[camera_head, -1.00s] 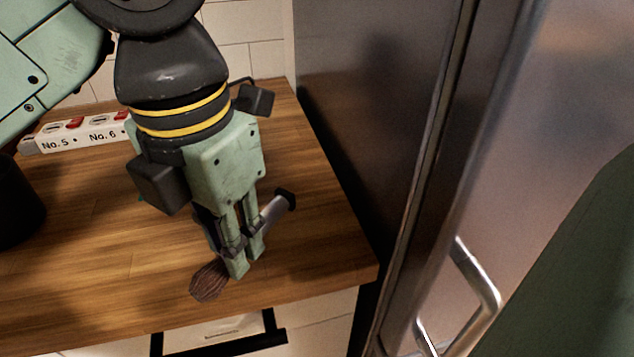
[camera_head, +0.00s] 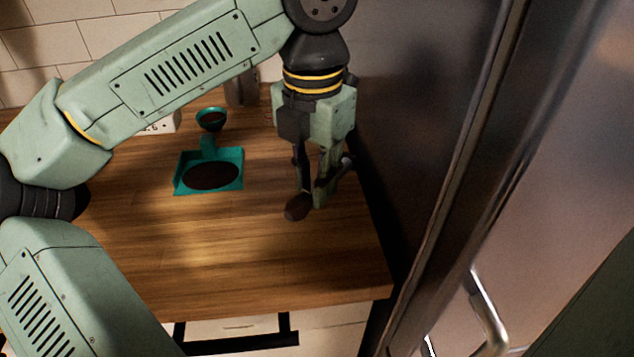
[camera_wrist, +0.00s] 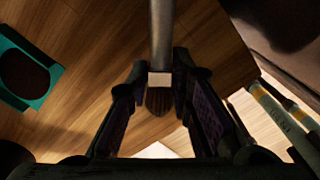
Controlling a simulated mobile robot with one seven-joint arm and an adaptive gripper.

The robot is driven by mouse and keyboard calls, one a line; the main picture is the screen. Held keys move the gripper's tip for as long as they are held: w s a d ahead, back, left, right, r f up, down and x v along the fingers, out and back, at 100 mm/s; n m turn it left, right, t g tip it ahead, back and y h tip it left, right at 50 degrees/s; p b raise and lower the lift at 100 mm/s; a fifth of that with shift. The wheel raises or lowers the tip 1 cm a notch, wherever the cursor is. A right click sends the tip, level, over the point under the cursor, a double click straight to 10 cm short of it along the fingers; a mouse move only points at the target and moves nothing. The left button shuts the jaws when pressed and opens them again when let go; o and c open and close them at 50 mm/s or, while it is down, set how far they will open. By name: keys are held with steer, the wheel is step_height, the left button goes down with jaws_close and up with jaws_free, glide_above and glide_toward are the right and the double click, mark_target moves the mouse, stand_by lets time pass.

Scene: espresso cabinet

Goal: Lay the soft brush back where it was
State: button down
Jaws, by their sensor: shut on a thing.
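The soft brush has a brown bristle head (camera_head: 298,207) and a grey handle. My gripper (camera_head: 318,190) is shut on it near the right end of the wooden counter (camera_head: 240,265). In the head view the bristles point down and left from the fingers, and the handle end shows at their right. In the wrist view the brush (camera_wrist: 160,40) runs between the two fingers, with its bristles between their tips. Whether the brush touches the counter or hangs just above it, I cannot tell.
A teal dustpan-like tray (camera_head: 180,188) with a dark oval patch lies left of my gripper. A teal round cup-like piece (camera_head: 211,118) is behind it. A tall metal fridge (camera_head: 420,130) closes off the right side. The counter's front middle is clear.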

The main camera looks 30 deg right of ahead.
steer(key=shift+w+d+f, duration=0.2)
steer(key=shift+w+d, duration=0.05)
steer(key=shift+d, duration=0.15)
steer(key=shift+f+p, duration=0.35)
steer(key=shift+f, duration=1.45)
steer(key=c, duration=1.4)
jaws_free()
steer(key=shift+c, duration=0.2)
steer(key=shift+r+p, duration=0.35)
steer(key=shift+r+b, duration=0.3)
steer(key=shift+b, duration=0.05)
step_height(320, 180, up, 11)
steer(key=b, duration=0.1)
